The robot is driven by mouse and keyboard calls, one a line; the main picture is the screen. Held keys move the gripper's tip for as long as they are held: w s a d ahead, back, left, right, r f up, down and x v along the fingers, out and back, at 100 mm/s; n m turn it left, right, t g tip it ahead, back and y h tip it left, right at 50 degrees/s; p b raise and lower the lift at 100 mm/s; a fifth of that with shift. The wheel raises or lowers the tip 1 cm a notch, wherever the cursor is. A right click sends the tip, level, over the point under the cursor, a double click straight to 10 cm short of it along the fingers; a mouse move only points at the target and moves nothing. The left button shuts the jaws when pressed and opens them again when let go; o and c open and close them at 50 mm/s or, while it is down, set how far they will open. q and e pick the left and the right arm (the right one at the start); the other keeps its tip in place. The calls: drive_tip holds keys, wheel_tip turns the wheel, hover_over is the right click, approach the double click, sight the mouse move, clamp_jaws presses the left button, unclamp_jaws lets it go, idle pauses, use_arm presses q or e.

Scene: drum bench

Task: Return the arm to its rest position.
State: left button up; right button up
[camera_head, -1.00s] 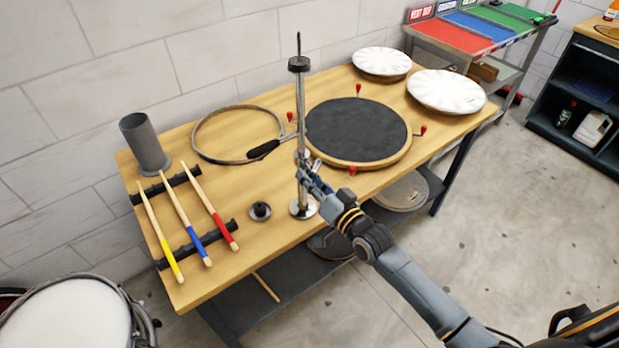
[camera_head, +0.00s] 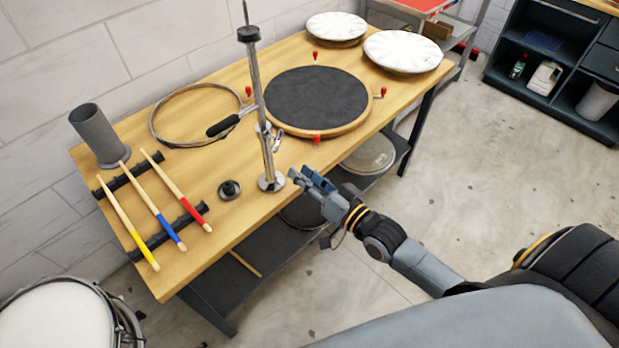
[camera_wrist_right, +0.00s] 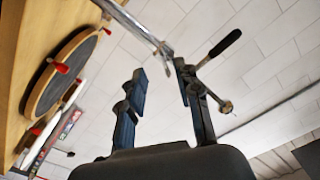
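My right gripper (camera_head: 306,178) is just off the front edge of the wooden bench (camera_head: 240,235), to the right of the upright metal stand's round base (camera_head: 271,182). In the right wrist view its two fingers (camera_wrist_right: 160,78) are apart, with nothing visibly held between them. The metal stand rod (camera_wrist_right: 135,22) and a black handle (camera_wrist_right: 225,43) show beyond the fingertips. My right arm (camera_head: 385,242) comes in from the lower right. My left gripper is not in view.
A round dark pad (camera_head: 318,100) with red-tipped fittings, a hoop (camera_head: 155,125) and two white discs lie on the bench. Drumsticks rest on black racks beside a grey cup (camera_head: 97,135). A drum (camera_head: 60,325) stands at lower left. Floor right of the bench is clear.

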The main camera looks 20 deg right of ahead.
drive_tip(key=shift+s+d, duration=0.25)
drive_tip(key=shift+s, duration=0.45)
drive_tip(key=shift+f, duration=0.1)
drive_tip(key=s+d+f+g+h, duration=0.2)
drive_tip(key=s+f, duration=0.1)
drive_tip(key=f, duration=0.8)
drive_tip(key=s+d+f+n+g+h, duration=0.1)
drive_tip(key=s+d+f+g, duration=0.15)
drive_tip(key=f, duration=0.85)
drive_tip(key=s+d+f+g+h, duration=0.2)
drive_tip(key=s+f+g, duration=0.15)
drive_tip(key=f, duration=0.75)
drive_tip(key=s+a+f+n+g, duration=0.1)
drive_tip(key=s+f+g, duration=0.1)
drive_tip(key=s+f, duration=0.4)
drive_tip(key=s+a+f+n+g+b, duration=0.1)
drive_tip(key=s+f+g, duration=0.2)
drive_tip(key=s+f, duration=0.4)
drive_tip(key=s+a+f+n+g+h, duration=0.1)
drive_tip(key=s+f+g, duration=0.2)
drive_tip(key=s, duration=1.4)
wheel_tip(320, 180, down, 3)
drive_tip(key=shift+s+f+n, duration=0.15)
drive_tip(key=shift+n, duration=0.25)
